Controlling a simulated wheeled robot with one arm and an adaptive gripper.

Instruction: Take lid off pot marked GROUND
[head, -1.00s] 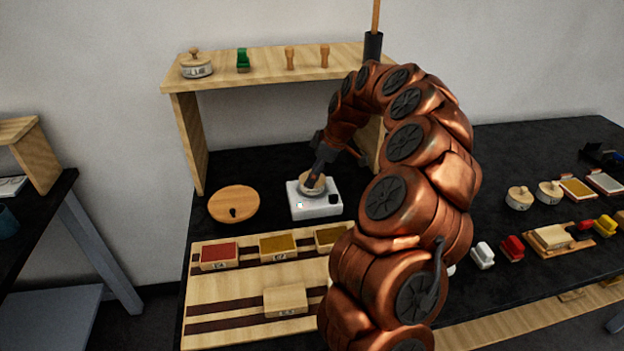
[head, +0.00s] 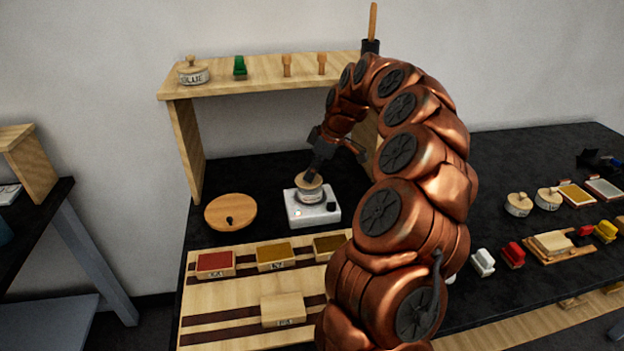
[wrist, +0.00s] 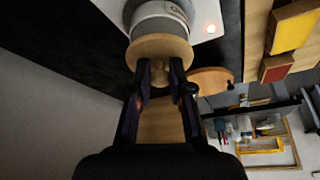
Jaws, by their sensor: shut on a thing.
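The pot (head: 309,195) is a small grey-white round pot with a dark label. It stands on a white block-shaped warmer (head: 328,213) on the black bench. In the wrist view the label on the pot (wrist: 162,20) shows only a first letter that looks like G. Its round wooden lid (wrist: 158,47) is right at the pot's top; I cannot tell whether there is a gap. My gripper (head: 312,173) comes down from above. In the wrist view its dark fingers (wrist: 160,78) are shut on the lid's knob, which they mostly hide.
A round wooden disc (head: 230,213) with a dark knob lies left of the warmer. A wooden shelf (head: 270,75) behind holds another lidded pot (head: 193,74). Two lidded pots (head: 519,205) stand right of my arm.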

